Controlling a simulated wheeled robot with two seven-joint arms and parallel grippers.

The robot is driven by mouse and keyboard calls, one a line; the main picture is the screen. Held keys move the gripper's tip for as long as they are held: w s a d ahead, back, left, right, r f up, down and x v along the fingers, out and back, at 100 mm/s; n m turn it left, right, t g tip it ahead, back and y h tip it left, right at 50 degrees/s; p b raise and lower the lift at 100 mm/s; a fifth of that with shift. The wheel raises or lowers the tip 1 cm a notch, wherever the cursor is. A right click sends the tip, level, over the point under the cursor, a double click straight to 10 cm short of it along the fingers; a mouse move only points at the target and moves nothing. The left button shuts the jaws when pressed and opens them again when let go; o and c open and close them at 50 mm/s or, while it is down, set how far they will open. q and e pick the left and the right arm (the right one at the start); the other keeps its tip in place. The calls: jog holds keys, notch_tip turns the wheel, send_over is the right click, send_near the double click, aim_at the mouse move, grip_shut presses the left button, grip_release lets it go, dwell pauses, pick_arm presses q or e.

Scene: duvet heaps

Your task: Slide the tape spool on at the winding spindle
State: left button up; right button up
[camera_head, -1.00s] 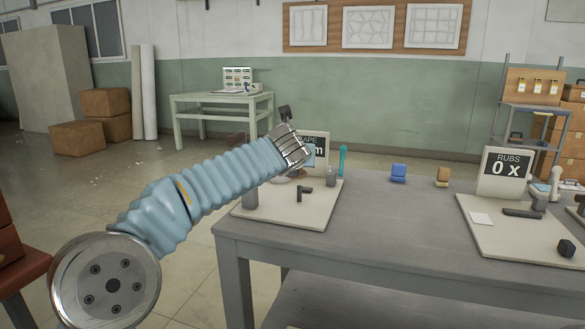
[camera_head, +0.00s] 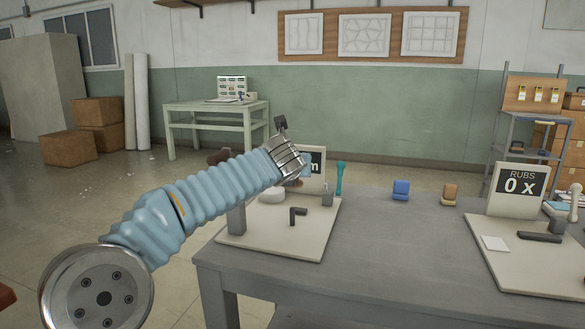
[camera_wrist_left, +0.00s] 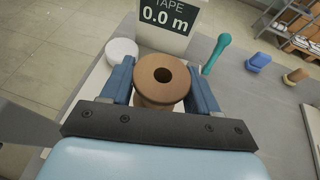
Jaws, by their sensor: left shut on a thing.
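My left gripper (camera_head: 303,168) reaches over the tape board (camera_head: 282,243) on the near table. In the left wrist view its blue fingers (camera_wrist_left: 161,86) are shut on a brown tape spool (camera_wrist_left: 161,76), one on each side. The spool's round flange and dark centre hole face the camera. In the head view the gripper and arm mostly hide the spool. The board carries a grey upright post (camera_head: 237,219), a black L-shaped piece (camera_head: 297,215) and a white disc (camera_head: 271,195). I cannot tell which part is the winding spindle. My right gripper is out of view.
The tape sign (camera_wrist_left: 165,18) reads 0.0 m and stands behind the spool. A teal-handled tool (camera_head: 340,177), a blue block (camera_head: 401,190) and a tan block (camera_head: 449,194) stand at the table's back. The rubs board (camera_head: 505,262) is at right. The table middle is clear.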

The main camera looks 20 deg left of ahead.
pick_arm(q)
jog(key=b, duration=0.4)
send_over(292, 210)
jog(key=shift+w+f, duration=0.2)
jog(key=shift+f, duration=1.1)
jog(key=shift+w+f, duration=0.15)
jog(key=shift+f, duration=1.15)
jog(key=shift+r+p, duration=0.1)
jog(key=shift+p, duration=0.75)
jog(key=shift+f+b, duration=2.35)
jog(key=shift+f, duration=0.75)
jog(key=o, duration=1.1)
jog(key=shift+o, duration=0.2)
jog(key=v, duration=1.3)
jog(key=shift+s+r, duration=0.2)
jog(key=shift+s, duration=0.15)
